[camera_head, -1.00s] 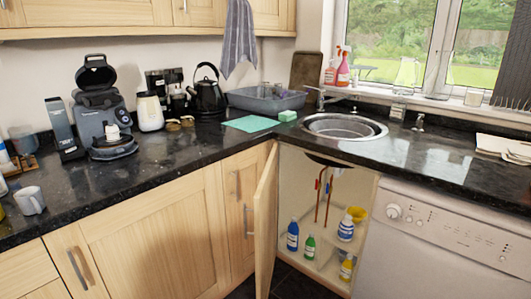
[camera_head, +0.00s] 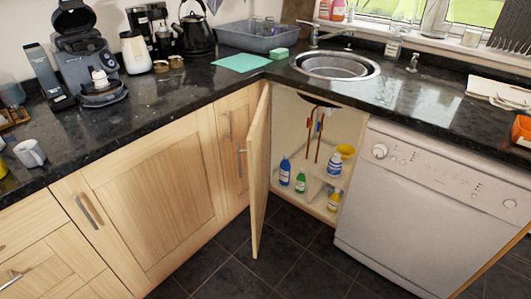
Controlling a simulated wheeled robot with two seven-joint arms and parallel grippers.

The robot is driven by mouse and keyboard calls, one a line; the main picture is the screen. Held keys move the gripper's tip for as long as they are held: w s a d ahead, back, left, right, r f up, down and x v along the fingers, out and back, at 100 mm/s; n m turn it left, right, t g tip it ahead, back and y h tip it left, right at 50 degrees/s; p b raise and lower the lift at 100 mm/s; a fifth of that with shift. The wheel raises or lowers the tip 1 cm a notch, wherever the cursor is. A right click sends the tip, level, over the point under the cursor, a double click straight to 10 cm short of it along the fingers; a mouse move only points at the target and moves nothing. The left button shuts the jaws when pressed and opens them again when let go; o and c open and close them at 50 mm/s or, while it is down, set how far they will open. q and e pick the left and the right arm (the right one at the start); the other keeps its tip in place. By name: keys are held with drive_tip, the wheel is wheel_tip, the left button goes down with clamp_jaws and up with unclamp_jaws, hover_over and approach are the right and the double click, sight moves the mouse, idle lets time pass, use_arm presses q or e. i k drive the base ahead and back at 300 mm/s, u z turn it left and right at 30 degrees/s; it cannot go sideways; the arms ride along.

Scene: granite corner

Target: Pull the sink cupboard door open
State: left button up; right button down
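The sink cupboard door (camera_head: 258,170) is light wood and stands wide open, swung out from the cupboard under the round sink. Its metal bar handle (camera_head: 241,162) is on the face turned to the left. Neither of my grippers is in view, and nothing touches the door.
A white dishwasher (camera_head: 415,195) stands right of the open cupboard. Closed wooden cupboards (camera_head: 155,190) line the left. Dark floor tiles (camera_head: 285,255) in front are clear. The black worktop (camera_head: 180,105) holds a mug (camera_head: 30,153), a kettle (camera_head: 194,32) and a blue dish tub (camera_head: 262,36).

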sight(258, 150)
drive_tip(key=z, duration=1.6)
drive_tip(key=i, duration=1.4)
drive_tip(key=u, duration=3.65)
